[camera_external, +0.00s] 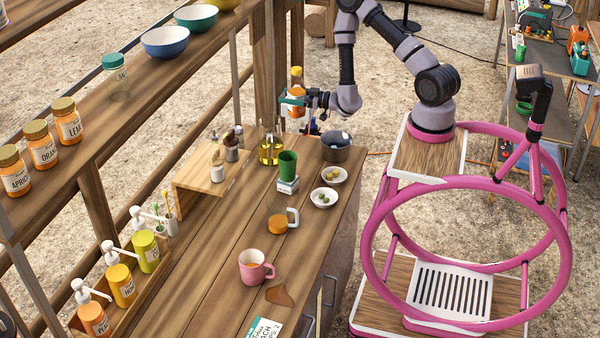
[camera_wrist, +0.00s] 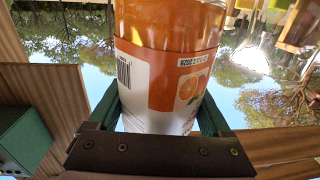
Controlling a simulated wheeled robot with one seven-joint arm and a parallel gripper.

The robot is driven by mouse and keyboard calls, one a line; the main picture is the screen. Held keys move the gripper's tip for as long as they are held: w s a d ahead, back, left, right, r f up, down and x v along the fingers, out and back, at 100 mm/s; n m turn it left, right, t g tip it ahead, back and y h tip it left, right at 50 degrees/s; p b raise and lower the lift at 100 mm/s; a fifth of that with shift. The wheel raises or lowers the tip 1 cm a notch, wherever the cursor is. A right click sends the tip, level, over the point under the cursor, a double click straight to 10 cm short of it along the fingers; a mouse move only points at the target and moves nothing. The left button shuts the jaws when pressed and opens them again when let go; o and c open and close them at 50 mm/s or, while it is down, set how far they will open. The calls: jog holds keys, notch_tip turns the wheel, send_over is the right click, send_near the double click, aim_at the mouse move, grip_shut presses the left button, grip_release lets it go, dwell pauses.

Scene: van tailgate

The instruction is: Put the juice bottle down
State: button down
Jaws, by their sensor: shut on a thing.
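The juice bottle (camera_external: 296,92) has an orange label and is held upright above the far end of the wooden counter. In the wrist view the bottle (camera_wrist: 165,75) fills the middle, with an orange-and-white label showing orange slices and a barcode. My gripper (camera_external: 293,101) is shut around the bottle's body, its green fingers on either side. The gripper also shows in the wrist view (camera_wrist: 160,118). The bottle's base is partly hidden in the external view, and I cannot tell its exact height above the counter.
Bare counter (camera_external: 205,265) lies left of the mugs.

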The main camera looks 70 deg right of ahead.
jog(key=shift+s+d+f+m+h, duration=0.15)
jog(key=shift+d+m+h, duration=0.1)
jog(key=shift+h, duration=0.15)
jog(key=shift+s+d+r+m+h, duration=0.15)
jog(key=shift+m+h, duration=0.1)
jog(key=shift+h, duration=0.15)
jog(key=shift+w, duration=0.1)
jog(key=shift+w+a+r+n+y, duration=0.15)
jog(key=shift+a+n+y, duration=0.15)
jog(key=shift+y, duration=0.25)
jog(key=shift+w+a+f+n+y, duration=0.1)
jog(key=shift+w+a+n+y, duration=0.1)
jog(key=shift+n+y, duration=0.3)
jog(key=shift+s+a+f+n+g+y, duration=0.4)
jog(key=shift+n+g+y, duration=0.45)
jog(key=shift+n+y, duration=0.7)
jog(key=shift+s+a+f+n+g+y, duration=0.25)
jog(key=shift+s+a+n+g+y, duration=0.45)
jog(key=shift+y, duration=1.3)
jog(key=shift+s+a+f+n+g+y, duration=0.3)
jog(key=shift+s+n+g+y, duration=0.3)
jog(key=shift+n+g+y, duration=0.75)
jog(key=shift+t+y, duration=0.3)
jog(key=shift+y, duration=0.15)
